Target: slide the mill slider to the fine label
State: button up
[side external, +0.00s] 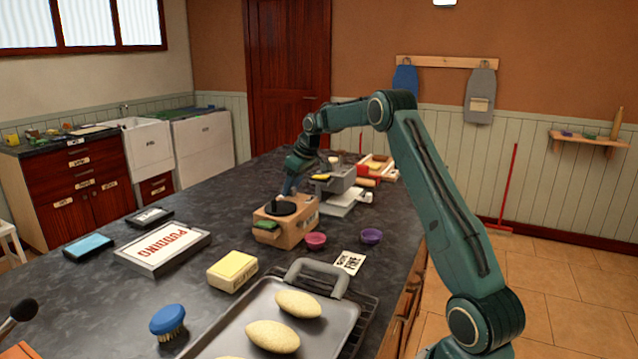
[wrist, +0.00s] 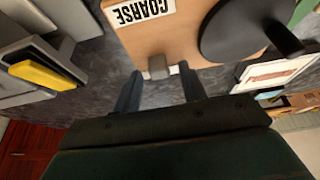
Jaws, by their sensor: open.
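The mill is a tan wooden box (side external: 284,232) with a black round top (side external: 285,207), on the dark counter in the side view. In the wrist view its wooden face (wrist: 165,35) carries a white COARSE label (wrist: 140,10). A small grey slider tab (wrist: 157,66) sticks out at the mill's edge. My gripper (wrist: 159,80) is open, with one blue-grey finger on each side of the tab. I cannot tell whether either finger touches it. In the side view my gripper (side external: 289,189) is at the mill's far side. I cannot make out a fine label on the mill.
A grey appliance with a yellow piece (wrist: 45,75) is close by.

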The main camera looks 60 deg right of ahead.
jog(key=shift+r, duration=0.1)
jog(key=v, duration=1.3)
jog(key=shift+s+r, duration=0.15)
jog(key=shift+r, duration=0.15)
jog(key=s+a+r, duration=0.3)
jog(key=s+a, duration=0.1)
jog(key=a, duration=0.8)
jog(key=s+a+r, duration=0.3)
jog(key=s+a, duration=0.1)
jog(key=a, duration=0.8)
jog(key=s+a+f, duration=0.3)
jog(key=s, duration=0.4)
jog(key=s+a+f, duration=0.3)
jog(key=s+a, duration=0.1)
jog(key=s, duration=0.3)
jog(key=s+a+f+t, duration=0.1)
jog(key=s+a+f, duration=0.2)
jog(key=s, duration=0.4)
jog(key=shift+s+a, duration=0.25)
jog(key=shift+a, duration=0.15)
